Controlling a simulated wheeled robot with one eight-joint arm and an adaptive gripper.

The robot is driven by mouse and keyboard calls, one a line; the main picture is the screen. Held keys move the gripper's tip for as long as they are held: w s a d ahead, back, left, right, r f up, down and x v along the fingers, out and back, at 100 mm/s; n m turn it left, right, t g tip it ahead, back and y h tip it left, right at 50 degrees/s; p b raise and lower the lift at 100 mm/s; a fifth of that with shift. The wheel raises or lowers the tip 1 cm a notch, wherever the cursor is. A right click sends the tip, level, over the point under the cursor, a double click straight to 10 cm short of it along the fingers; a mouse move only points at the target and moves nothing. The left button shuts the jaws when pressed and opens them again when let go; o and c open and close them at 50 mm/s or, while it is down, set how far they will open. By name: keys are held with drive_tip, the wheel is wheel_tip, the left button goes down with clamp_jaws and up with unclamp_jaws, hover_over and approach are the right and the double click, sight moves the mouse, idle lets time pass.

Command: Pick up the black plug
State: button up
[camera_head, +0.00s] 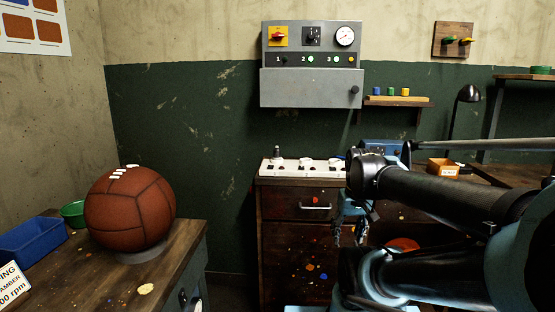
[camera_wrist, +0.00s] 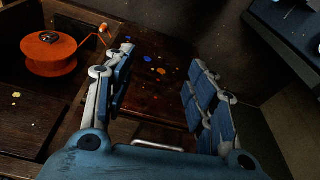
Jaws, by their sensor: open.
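A small black upright piece (camera_head: 277,153), which may be the black plug, stands at the left end of a white strip (camera_head: 264,170) on the cabinet top in the head view. It is too small to make out clearly. Other dark marks or fittings sit along the strip. My gripper (camera_head: 349,238) hangs in front of the cabinet, below and to the right of the strip, apart from the black piece. In the wrist view my gripper (camera_wrist: 162,82) has its two blue padded fingers spread with nothing between them. No black plug can be made out there.
The wooden cabinet (camera_head: 285,238) has a drawer handle (camera_head: 315,207). An orange spool (camera_wrist: 48,68) lies at the left in the wrist view. A grey control box (camera_head: 311,88) hangs above. A brown leather ball (camera_head: 130,208) and a blue bin (camera_head: 32,243) stand on the left bench.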

sight(278, 149)
drive_tip(key=w+a+r+n+y, duration=0.1)
drive_tip(key=w+a+r, duration=0.3)
drive_tip(key=w, duration=0.5)
drive_tip(key=w+a+r+n+y, duration=0.1)
drive_tip(key=w+a+r+n, duration=0.3)
drive_tip(key=w, duration=0.6)
drive_tip(key=w+a+r+n, duration=0.2)
drive_tip(key=w+a+r, duration=0.4)
drive_tip(key=w+r, duration=0.2)
drive_tip(key=shift+w+r+t+y, duration=0.1)
drive_tip(key=shift+w+t+y, duration=0.3)
drive_tip(key=shift+w, duration=0.5)
drive_tip(key=w+a, duration=0.8)
drive_tip(key=w, duration=0.1)
drive_tip(key=shift+a, duration=0.25)
drive_tip(key=shift+w+a+f, duration=0.15)
drive_tip(key=shift+a+f, duration=0.05)
drive_tip(key=shift+f, duration=0.3)
drive_tip(key=c, duration=1.1)
